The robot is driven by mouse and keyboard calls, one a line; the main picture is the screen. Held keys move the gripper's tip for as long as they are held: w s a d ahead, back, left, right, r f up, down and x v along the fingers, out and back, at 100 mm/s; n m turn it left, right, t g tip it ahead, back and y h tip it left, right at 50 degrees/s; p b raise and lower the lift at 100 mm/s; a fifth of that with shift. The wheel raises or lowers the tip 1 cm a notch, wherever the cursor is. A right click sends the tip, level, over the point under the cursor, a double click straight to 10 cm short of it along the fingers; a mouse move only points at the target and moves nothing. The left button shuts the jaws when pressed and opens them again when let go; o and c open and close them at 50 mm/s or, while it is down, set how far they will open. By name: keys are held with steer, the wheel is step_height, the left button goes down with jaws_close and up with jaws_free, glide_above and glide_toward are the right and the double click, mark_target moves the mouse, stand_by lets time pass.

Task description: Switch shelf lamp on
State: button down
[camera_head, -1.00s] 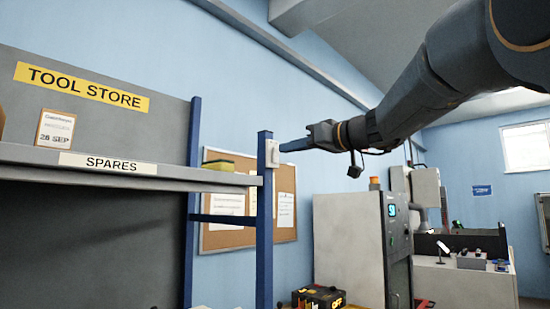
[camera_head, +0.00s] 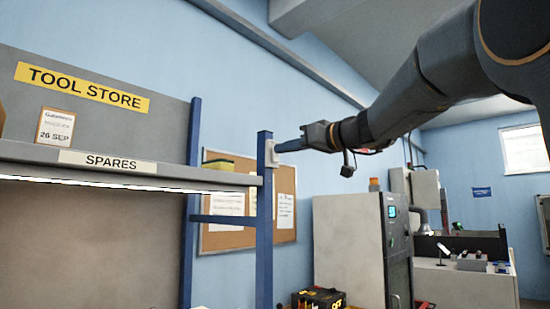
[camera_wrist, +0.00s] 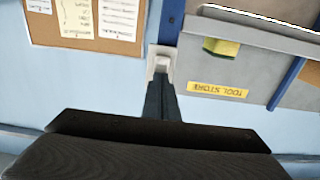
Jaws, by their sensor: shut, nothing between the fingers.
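The shelf lamp (camera_head: 130,184) is a bright white strip under the front edge of the SPARES shelf, and it is lit. It also shows as a bright line in the wrist view (camera_wrist: 275,22). The white switch (camera_head: 272,154) is on the blue shelf post. In the wrist view the switch (camera_wrist: 161,54) is directly beyond my fingertips. My gripper (camera_head: 281,147) is shut and empty, with its tips at the switch. In the wrist view my gripper's closed fingers (camera_wrist: 162,86) reach to the switch's lower part and seem to touch it.
The blue post (camera_head: 264,230) carries the shelf (camera_head: 215,177). A yellow sponge-like block (camera_head: 218,165) sits on the shelf near the post. A cork board (camera_head: 283,180) hangs on the wall behind. A grey cabinet (camera_head: 350,250) stands to the right.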

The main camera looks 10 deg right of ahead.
steer(key=shift+f, duration=0.1)
steer(key=b+v, duration=0.5)
steer(key=v, duration=0.3)
stand_by(0.5)
steer(key=shift+w, duration=0.1)
stand_by(0.3)
